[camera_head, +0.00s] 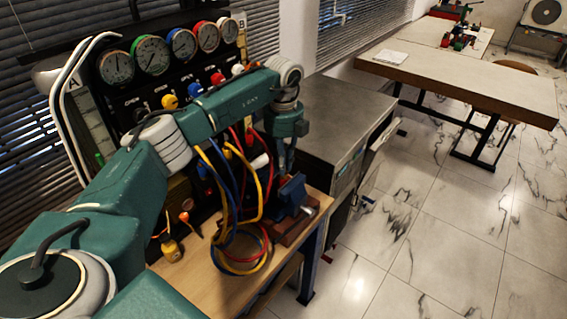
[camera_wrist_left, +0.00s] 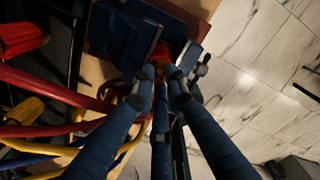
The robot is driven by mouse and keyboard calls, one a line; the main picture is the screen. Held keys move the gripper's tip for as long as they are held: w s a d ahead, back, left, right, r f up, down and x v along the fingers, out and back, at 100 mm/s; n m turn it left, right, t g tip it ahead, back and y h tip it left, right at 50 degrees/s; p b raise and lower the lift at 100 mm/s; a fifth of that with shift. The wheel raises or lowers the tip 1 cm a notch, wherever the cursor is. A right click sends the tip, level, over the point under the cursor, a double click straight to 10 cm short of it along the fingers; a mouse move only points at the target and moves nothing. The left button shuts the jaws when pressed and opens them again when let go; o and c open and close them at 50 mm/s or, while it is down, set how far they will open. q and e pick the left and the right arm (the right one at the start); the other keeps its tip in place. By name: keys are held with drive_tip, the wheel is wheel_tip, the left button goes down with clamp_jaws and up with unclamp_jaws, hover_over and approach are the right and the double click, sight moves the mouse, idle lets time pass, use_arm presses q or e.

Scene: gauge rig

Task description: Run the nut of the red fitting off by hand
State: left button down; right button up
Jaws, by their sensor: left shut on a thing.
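The blue vise (camera_head: 291,193) stands on the wooden bench beside the gauge rig, and it also shows in the left wrist view (camera_wrist_left: 125,35). My left gripper (camera_head: 283,172) points down over the vise. In the left wrist view its fingers (camera_wrist_left: 165,80) are shut around the near end of the fitting, which they partly hide. The exact contact is too small to tell. My right gripper is not in view.
Red, blue and yellow hoses (camera_head: 243,258) loop close beside my left gripper and the vise. The gauge panel (camera_head: 183,62) with coloured knobs rises behind my left arm. A grey metal cabinet (camera_head: 335,115) stands right of the bench.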

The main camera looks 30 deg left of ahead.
use_arm(q)
drive_tip(key=shift+n, duration=0.3)
drive_tip(key=c, duration=1.7)
unclamp_jaws()
drive_tip(key=shift+c, duration=0.2)
wheel_tip(320, 180, up, 12)
